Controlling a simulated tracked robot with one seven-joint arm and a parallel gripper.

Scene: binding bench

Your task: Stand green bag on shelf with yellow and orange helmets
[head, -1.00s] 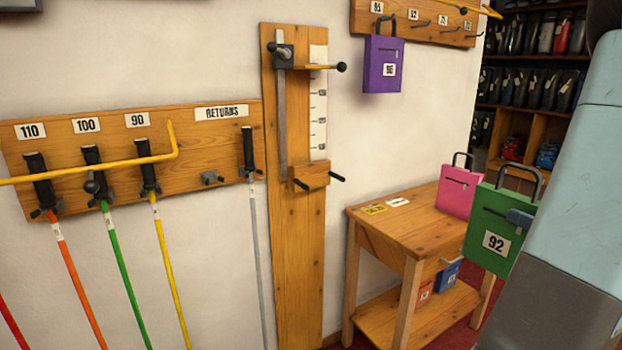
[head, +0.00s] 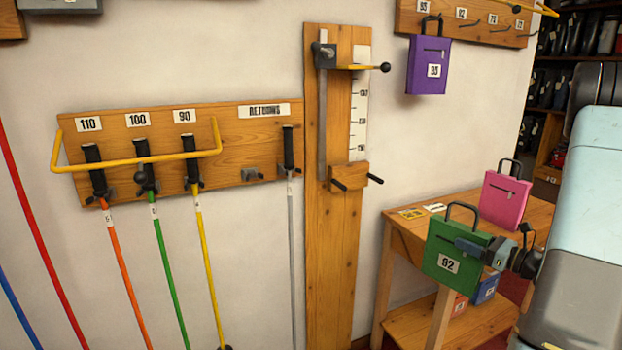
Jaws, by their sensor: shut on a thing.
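The green bag (head: 438,246) has a dark handle and a white label reading 92. My gripper (head: 470,247) is shut on its right-hand side and holds it upright in the air. In the picture the bag overlaps the front left of the wooden table. A shelf unit (head: 556,60) with dark goods stands at the back right, partly hidden by my arm. A small reddish item shows low in it, too small to name. I see no yellow or orange helmets.
A pink bag (head: 504,200) stands on the wooden table (head: 532,218). Orange (head: 460,305) and blue (head: 486,289) bags are on its lower shelf. A purple bag (head: 428,66) hangs above. Poles hang from the RETURNS board (head: 230,160), behind a yellow bar (head: 135,159). A measuring post (head: 335,255) stands between.

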